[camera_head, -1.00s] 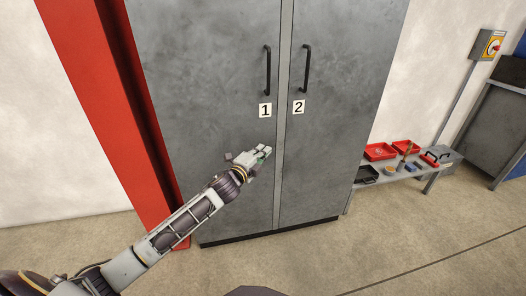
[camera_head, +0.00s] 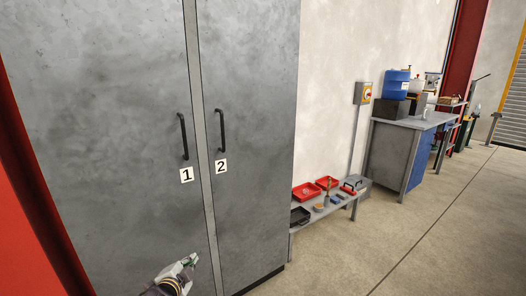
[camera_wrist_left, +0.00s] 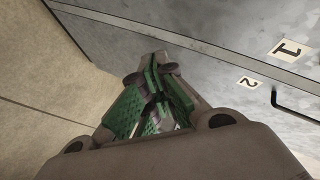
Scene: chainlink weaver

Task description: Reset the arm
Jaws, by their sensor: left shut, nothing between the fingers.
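My left gripper (camera_head: 188,262) shows at the bottom of the head view, in front of the lower part of the grey cabinet (camera_head: 100,90). Its fingers are shut with nothing between them. In the left wrist view the green-padded fingers (camera_wrist_left: 155,88) meet in front of the cabinet face. Both cabinet doors are closed, with black handles and labels 1 (camera_head: 186,175) and 2 (camera_head: 221,166). Most of my left arm is out of the head view. My right gripper is not in view.
A low bench (camera_head: 325,214) right of the cabinet holds red trays (camera_head: 305,191), a black tray (camera_head: 300,216) and small items. A switch box (camera_head: 363,93) is on the wall. A workbench (camera_head: 398,125) stands farther right. The floor at right is clear.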

